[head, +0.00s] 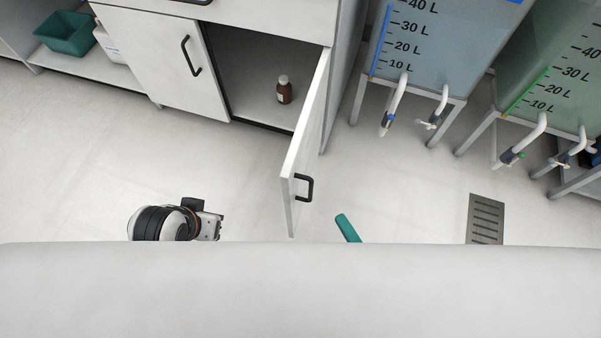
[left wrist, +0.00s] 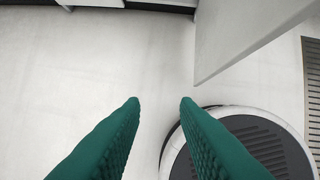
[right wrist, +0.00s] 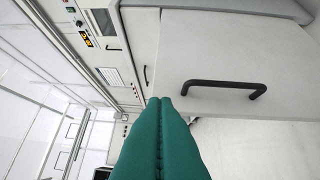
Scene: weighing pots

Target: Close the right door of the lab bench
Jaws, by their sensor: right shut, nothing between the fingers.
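The right door (head: 306,140) of the lab bench stands wide open, swung out toward me, with its black handle (head: 304,187) on its right-hand face. The door also shows in the left wrist view (left wrist: 235,35) and the right wrist view (right wrist: 235,50). My right gripper (head: 342,217) is to the right of the door's free end, on the handle side. In the right wrist view its teal fingers (right wrist: 160,101) are shut and empty, close to the door face beside the handle (right wrist: 222,88). My left gripper (left wrist: 158,100) is open and empty; its fingers are hidden in the head view.
The open compartment holds a brown bottle (head: 284,90). The left door (head: 165,60) is shut. A blue tank (head: 440,50) and a green tank (head: 550,75) with taps stand at right. A floor drain (head: 486,218) lies at lower right. Floor around the door is clear.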

